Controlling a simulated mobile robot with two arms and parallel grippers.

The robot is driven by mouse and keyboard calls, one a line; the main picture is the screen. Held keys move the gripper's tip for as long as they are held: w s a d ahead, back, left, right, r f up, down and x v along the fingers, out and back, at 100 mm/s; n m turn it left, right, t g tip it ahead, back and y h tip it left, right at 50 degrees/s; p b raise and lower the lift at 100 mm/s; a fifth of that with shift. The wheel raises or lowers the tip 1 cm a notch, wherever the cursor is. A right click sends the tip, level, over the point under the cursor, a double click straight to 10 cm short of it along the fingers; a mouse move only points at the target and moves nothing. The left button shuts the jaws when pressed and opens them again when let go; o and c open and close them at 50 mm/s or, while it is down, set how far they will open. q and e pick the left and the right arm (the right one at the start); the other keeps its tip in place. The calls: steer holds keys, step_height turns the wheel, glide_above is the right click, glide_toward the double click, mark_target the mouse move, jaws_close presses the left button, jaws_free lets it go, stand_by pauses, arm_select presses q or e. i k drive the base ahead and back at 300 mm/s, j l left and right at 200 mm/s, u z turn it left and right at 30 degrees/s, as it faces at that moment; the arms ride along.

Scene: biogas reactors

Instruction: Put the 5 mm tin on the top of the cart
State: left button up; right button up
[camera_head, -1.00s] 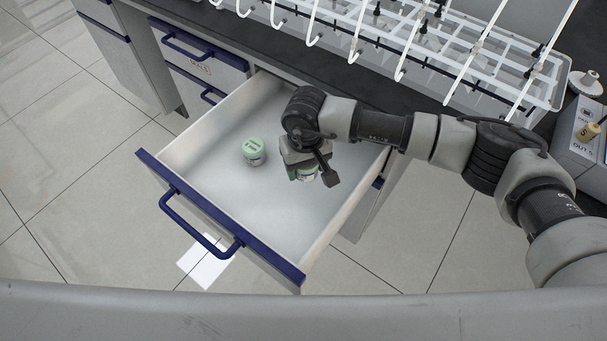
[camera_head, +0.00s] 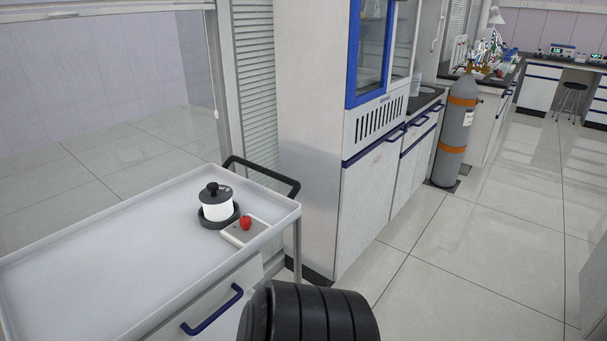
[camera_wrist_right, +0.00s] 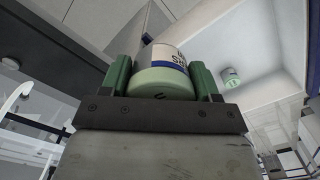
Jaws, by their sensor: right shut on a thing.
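My right gripper (camera_wrist_right: 162,70) has green fingers shut on a tin (camera_wrist_right: 160,86) with a pale green lid and a white and blue label, in the right wrist view. Its label shows only in part, so I cannot read the size. The cart (camera_head: 110,245) stands at the left of the head view, with a light grey rimmed top that is mostly bare. My left gripper is not in view.
On the cart's far right corner stand a white pot with a black lid (camera_head: 217,211) and a white pad (camera_head: 238,236) with a red object (camera_head: 246,223). A cabinet (camera_head: 370,205) and a gas cylinder (camera_head: 455,130) stand to the right. Floor at right is clear.

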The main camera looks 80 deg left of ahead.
mark_target(97, 305)
steer(key=k+l+u, duration=0.15)
steer(key=u, duration=0.25)
steer(key=k+u, duration=0.3)
steer(key=u, duration=0.15)
steer(key=k+u, duration=0.2)
steer(key=u, duration=0.2)
steer(key=k+j+u, duration=0.1)
steer(key=k+u, duration=0.15)
steer(key=u, duration=0.15)
steer(key=k+j+u, duration=0.15)
steer(key=u, duration=0.25)
steer(key=j+u, duration=0.35)
steer(key=i+j+u, duration=0.1)
steer(key=u, duration=0.25)
steer(key=i+j+u, duration=0.15)
steer(key=u, duration=0.15)
